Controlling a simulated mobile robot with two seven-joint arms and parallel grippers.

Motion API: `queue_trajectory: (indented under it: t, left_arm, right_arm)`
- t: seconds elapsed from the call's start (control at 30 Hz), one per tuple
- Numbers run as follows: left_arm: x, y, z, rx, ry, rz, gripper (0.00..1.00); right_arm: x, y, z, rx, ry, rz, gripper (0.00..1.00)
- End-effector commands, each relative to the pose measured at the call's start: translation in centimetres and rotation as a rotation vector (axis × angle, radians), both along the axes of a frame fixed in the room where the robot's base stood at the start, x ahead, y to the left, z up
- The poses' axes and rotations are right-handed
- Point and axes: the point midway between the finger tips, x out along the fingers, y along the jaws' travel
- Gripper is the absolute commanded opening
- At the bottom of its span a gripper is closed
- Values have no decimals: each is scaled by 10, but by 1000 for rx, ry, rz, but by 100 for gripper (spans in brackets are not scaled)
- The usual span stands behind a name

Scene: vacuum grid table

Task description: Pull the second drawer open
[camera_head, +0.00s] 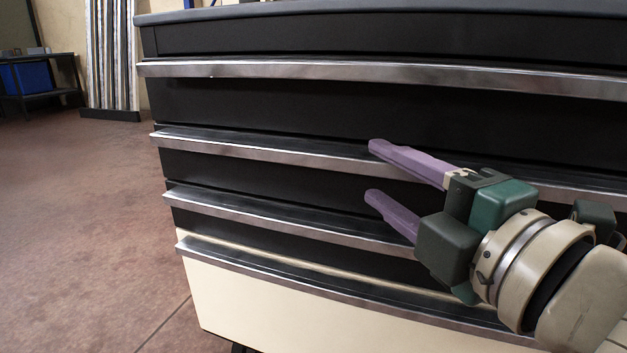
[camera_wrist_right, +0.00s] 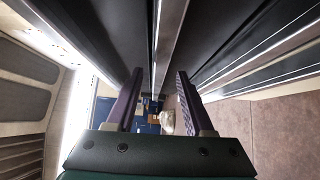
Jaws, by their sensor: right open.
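A black cabinet carries several long silver drawer handles, one above another. The second handle from the top (camera_head: 260,150) runs across the dark front, with the second drawer's face (camera_head: 230,174) below it. The drawer looks closed. My right gripper (camera_head: 370,170) is open, with its two purple fingers one above and one below this handle. In the right wrist view, a bright handle rail (camera_wrist_right: 170,40) runs between the fingers (camera_wrist_right: 160,95). I cannot tell whether either finger touches it. My left gripper is not in view.
The top handle (camera_head: 320,71) is above my right gripper, and the third handle (camera_head: 270,214) is below it. A cream bottom drawer (camera_head: 260,305) sits lowest. The reddish floor (camera_head: 80,220) left of the cabinet is clear. A blue bin (camera_head: 25,77) stands far left.

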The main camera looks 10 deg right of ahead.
Motion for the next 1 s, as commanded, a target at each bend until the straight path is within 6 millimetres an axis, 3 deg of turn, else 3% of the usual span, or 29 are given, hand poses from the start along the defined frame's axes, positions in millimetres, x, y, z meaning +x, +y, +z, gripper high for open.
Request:
queue_trajectory:
  t: [0.2,0.5,1.0]
  left_arm:
    - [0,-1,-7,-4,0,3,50]
    - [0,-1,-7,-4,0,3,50]
    - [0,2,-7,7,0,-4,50]
  right_arm:
    - [16,3,-1,-1,-1,1,52]
    - [18,4,0,0,1,0,52]
    - [18,4,0,1,1,0,0]
